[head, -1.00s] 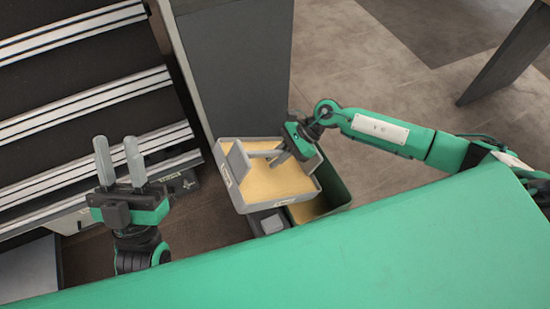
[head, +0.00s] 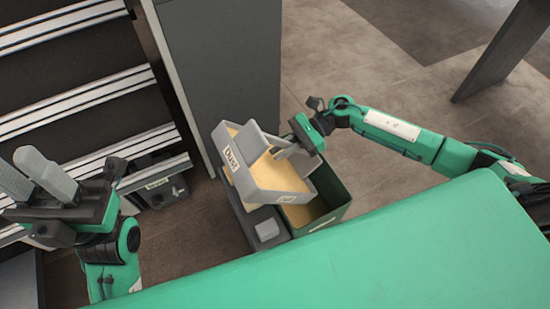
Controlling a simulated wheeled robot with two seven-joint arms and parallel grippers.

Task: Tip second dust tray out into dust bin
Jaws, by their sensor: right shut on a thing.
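The grey dust tray (head: 284,193) with a "Dust" label is in the head view, right of centre-left, tilted, with tan dust (head: 277,173) in it. My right gripper (head: 286,151) is shut on the tray at its upper right side and holds it above the dust bin (head: 338,190). The bin is green and open-topped, with tan material visible inside; the tray hides part of its opening. My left gripper (head: 32,177) is at the left edge, open and empty, far from the tray.
A grey unit (head: 266,228) stands beside the bin, partly under the tray. A tall dark grey panel (head: 225,70) rises behind the tray. Dark shelving with metal rails (head: 90,100) fills the left. Brown floor lies open at right.

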